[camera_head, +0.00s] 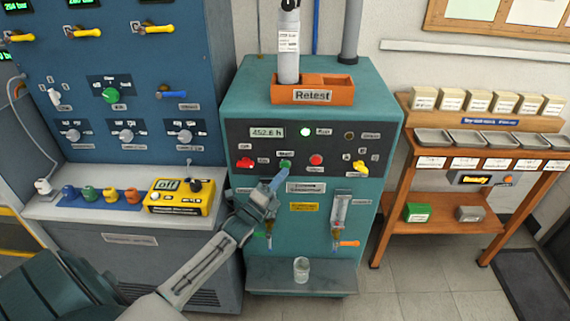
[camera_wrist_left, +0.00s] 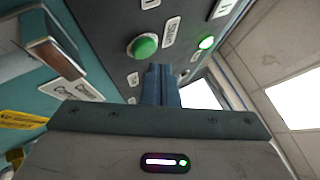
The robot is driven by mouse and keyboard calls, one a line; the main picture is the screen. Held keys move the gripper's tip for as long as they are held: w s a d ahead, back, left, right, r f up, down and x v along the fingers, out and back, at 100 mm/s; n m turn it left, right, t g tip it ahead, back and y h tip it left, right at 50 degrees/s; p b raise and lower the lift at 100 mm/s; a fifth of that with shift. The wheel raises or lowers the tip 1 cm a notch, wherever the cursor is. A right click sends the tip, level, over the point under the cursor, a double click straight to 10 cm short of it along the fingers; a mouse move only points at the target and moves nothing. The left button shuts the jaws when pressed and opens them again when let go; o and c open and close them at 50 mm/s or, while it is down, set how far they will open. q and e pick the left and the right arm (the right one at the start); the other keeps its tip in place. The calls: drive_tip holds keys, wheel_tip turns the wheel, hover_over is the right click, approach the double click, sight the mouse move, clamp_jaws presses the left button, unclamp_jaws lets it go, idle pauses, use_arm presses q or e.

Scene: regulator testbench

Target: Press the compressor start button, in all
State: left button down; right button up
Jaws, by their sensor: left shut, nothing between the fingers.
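The green button (camera_head: 285,164) sits in the lower middle of the dark control panel (camera_head: 240,134) on the teal machine. In the left wrist view the green button (camera_wrist_left: 143,46) is round and domed, with a label beside it. My left gripper (camera_head: 279,174) is shut and empty, its tips just below the button in the head view. In the left wrist view my left gripper's closed fingers (camera_wrist_left: 159,70) point at the panel, a little to one side of the button. I cannot tell whether they touch the panel. My right gripper is not in view.
A red button (camera_head: 316,160), a red knob (camera_head: 245,163) and a yellow knob (camera_head: 360,168) share the panel. A lit green lamp (camera_head: 305,132) is above. An orange "Retest" tray (camera_head: 312,95) holding a grey cylinder tops the machine. A glass (camera_head: 301,268) stands on the lower shelf.

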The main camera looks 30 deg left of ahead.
use_arm(q)
drive_tip(key=s+d+p, duration=0.1)
drive_tip(key=s+p, duration=0.1)
drive_tip(key=s, duration=0.1)
drive_tip(key=s+d+p, duration=0.1)
drive_tip(key=shift+s+d, duration=0.15)
drive_tip(key=shift+d, duration=0.15)
idle(1.0)
